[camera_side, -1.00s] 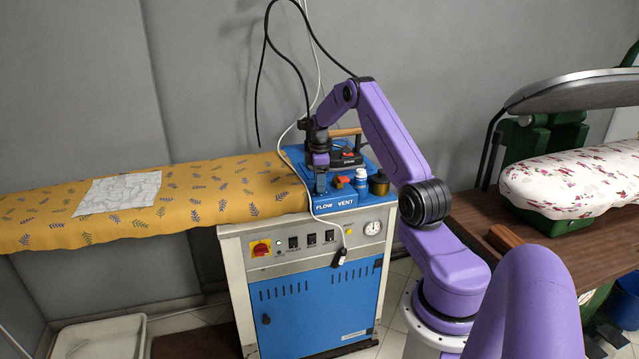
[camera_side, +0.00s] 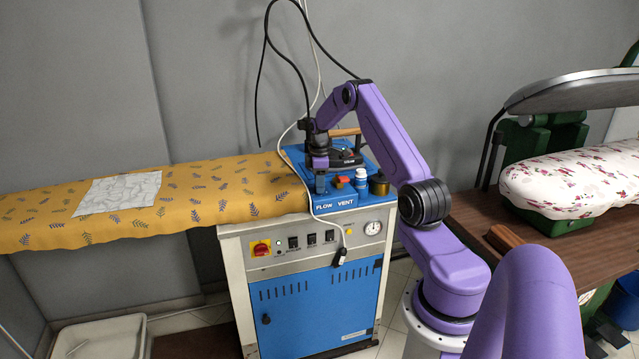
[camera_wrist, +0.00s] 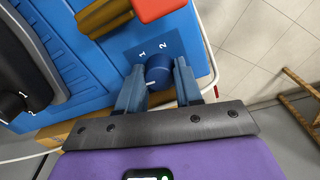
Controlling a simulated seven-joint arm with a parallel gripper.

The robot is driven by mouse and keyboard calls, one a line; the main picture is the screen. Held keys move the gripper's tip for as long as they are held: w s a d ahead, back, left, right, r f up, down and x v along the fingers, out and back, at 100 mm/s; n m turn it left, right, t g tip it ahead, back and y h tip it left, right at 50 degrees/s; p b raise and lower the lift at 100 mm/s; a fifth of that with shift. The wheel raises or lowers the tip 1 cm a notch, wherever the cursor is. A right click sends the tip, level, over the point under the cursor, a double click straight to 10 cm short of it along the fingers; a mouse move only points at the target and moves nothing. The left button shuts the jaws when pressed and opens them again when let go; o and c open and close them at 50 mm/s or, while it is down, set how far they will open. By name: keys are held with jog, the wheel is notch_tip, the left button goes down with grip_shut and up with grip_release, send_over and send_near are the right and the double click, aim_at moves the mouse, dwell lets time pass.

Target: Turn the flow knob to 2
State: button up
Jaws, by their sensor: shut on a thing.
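The flow knob (camera_wrist: 158,71) is a round blue knob on the blue control panel (camera_wrist: 122,43), with the white figures 1 and 2 printed beside it. A short white mark shows on the knob's side towards my gripper, away from the figures. My gripper (camera_wrist: 159,82) is shut on the knob, one finger on each side. In the side view my gripper (camera_side: 320,185) points down at the panel above the word FLOW and hides the knob.
An iron (camera_side: 346,158) stands behind. A pale cable hangs close to my gripper.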

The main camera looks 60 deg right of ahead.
jog(key=m, duration=1.1)
jog(key=shift+a+m, duration=0.1)
jog(key=shift+m, duration=0.3)
jog(key=m, duration=0.6)
jog(key=shift+w+g, duration=0.1)
jog(key=shift+g, duration=0.2)
jog(key=m, duration=0.5)
jog(key=shift+m, duration=0.3)
jog(key=o, duration=1)
jog(key=shift+o, duration=0.2)
